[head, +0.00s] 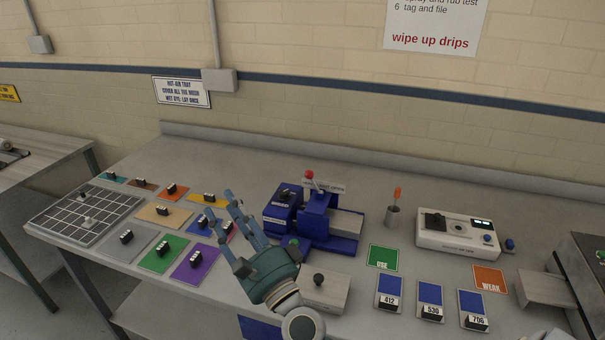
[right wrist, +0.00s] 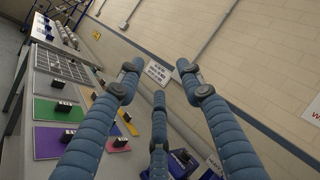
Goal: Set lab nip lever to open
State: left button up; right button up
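The lab nip (head: 330,238) is a blue machine in the middle of the bench. Its lever has a red ball knob (head: 309,174) and stands up near a small white label plate (head: 330,187); the label is too small to read surely. My right gripper (head: 225,212) is open and empty, left of the nip above the coloured cards, its fingers spread and apart from the lever. In the right wrist view its three fingers (right wrist: 155,85) are spread, with part of the blue nip (right wrist: 180,162) low behind them.
Coloured cards with black clips, such as a purple one (head: 196,262), and a grid tray (head: 85,215) lie left. A grey block with a black knob (head: 322,293) sits in front of the nip. A cup with an orange-handled tool (head: 393,214) and a white instrument (head: 458,236) stand right.

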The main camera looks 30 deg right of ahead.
jog(key=w+d+r+m+h, duration=0.2)
jog(key=d+m+h, duration=0.8)
jog(key=m, duration=0.4)
jog(key=m+g+h, duration=0.5)
jog(key=m+g, duration=0.3)
jog(key=m, duration=0.4)
send_near(308, 177)
jog(key=w, duration=0.1)
jog(key=p+x, duration=0.1)
jog(key=x, duration=0.3)
jog(key=p+x, duration=0.2)
jog(key=x, duration=0.3)
jog(key=shift+s+d, duration=0.15)
jog(key=shift+d, duration=0.2)
jog(key=shift+w+d+f, duration=0.15)
jog(key=shift+w+d, duration=0.25)
jog(key=shift+w, duration=0.05)
pick_arm(q)
notch_tip(308, 177, up, 3)
jog(key=shift+w+r, duration=0.1)
